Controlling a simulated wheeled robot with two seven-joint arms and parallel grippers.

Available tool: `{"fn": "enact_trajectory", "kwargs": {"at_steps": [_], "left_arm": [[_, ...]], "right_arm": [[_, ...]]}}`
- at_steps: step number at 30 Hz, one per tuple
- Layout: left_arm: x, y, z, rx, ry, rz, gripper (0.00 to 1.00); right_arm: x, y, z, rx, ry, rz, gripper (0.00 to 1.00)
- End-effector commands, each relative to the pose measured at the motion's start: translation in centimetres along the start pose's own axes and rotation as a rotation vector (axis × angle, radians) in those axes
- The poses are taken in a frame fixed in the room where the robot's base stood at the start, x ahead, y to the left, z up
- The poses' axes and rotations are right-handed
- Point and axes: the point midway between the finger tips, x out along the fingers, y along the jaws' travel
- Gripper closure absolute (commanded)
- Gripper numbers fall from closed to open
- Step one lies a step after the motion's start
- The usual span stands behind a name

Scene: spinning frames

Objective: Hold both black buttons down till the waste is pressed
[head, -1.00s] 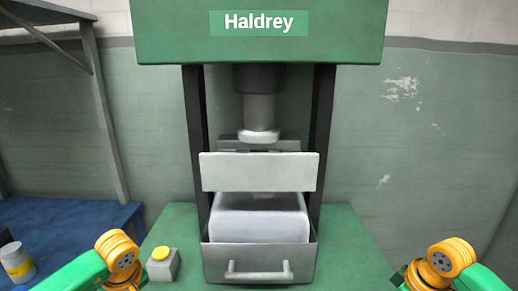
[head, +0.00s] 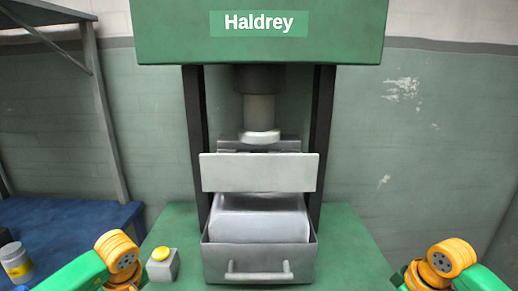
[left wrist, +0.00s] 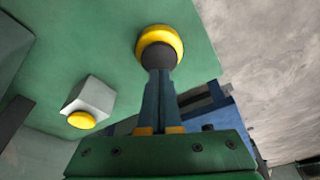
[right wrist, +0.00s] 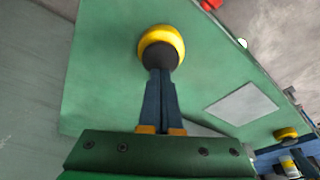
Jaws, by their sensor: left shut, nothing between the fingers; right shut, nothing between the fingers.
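A black button (left wrist: 159,54) in a yellow collar shows in the left wrist view. My left gripper (left wrist: 158,74) is shut and empty, its fingertips at the button's face. The other black button (right wrist: 160,54), also yellow-collared, shows in the right wrist view. My right gripper (right wrist: 160,74) is shut and empty, its tips at that button. I cannot tell how far either button is pushed in. Both black buttons are hidden in the head view. The waste (head: 260,220) is a pale grey block in the press's open-topped front bin (head: 258,262), below a pale plate (head: 258,172).
The green press (head: 165,30) has a ram (head: 259,112) between dark posts. A yellow button (head: 161,253) on a grey box stands left of the bin. A blue bench (head: 75,230) with a jar (head: 16,262) is at far left. My forearms flank the green base.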

Motion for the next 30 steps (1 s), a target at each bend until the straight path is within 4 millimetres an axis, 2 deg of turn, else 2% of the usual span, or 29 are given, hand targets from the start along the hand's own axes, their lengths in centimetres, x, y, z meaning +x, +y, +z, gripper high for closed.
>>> {"fn": "enact_trajectory", "kwargs": {"at_steps": [30], "left_arm": [[1.5, 0.0, 0.4, -0.001, 0.0, 0.0, 1.0]], "right_arm": [[0.0, 0.0, 0.0, 0.0, 0.0, 0.0, 1.0]]}}
